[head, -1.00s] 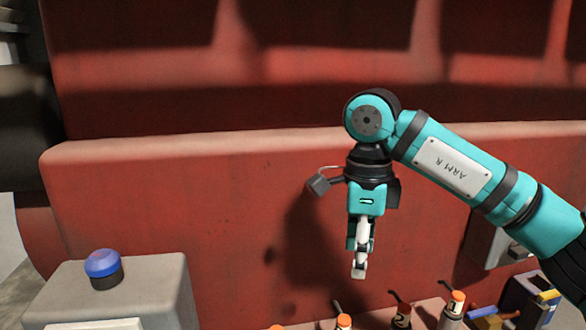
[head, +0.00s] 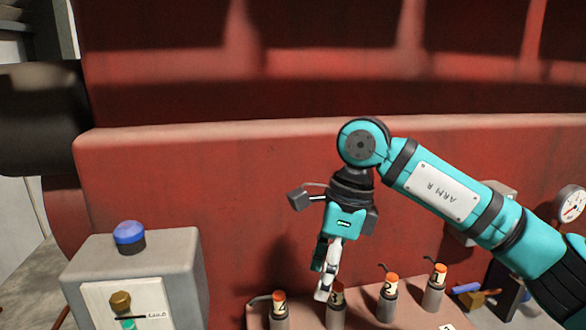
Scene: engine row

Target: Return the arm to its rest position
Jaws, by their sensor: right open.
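My right arm, marked "ARM R" (head: 440,192), comes in from the right and bends down at its teal wrist joint. My right gripper (head: 323,278) hangs from it, pointing down and slightly left. It is open, and nothing shows between its fingers. Its fingertips appear in front of the canister numbered 3 (head: 337,312) and partly cover it; I cannot tell the gap between them. My left gripper is not in view.
Several orange-capped numbered canisters, such as number 2 (head: 387,303) and number 1 (head: 434,290), stand in a row on a pale block. A grey box (head: 181,270) with a blue button (head: 129,235) stands at left. A gauge (head: 572,205) is at right. A large red housing (head: 200,180) fills the back.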

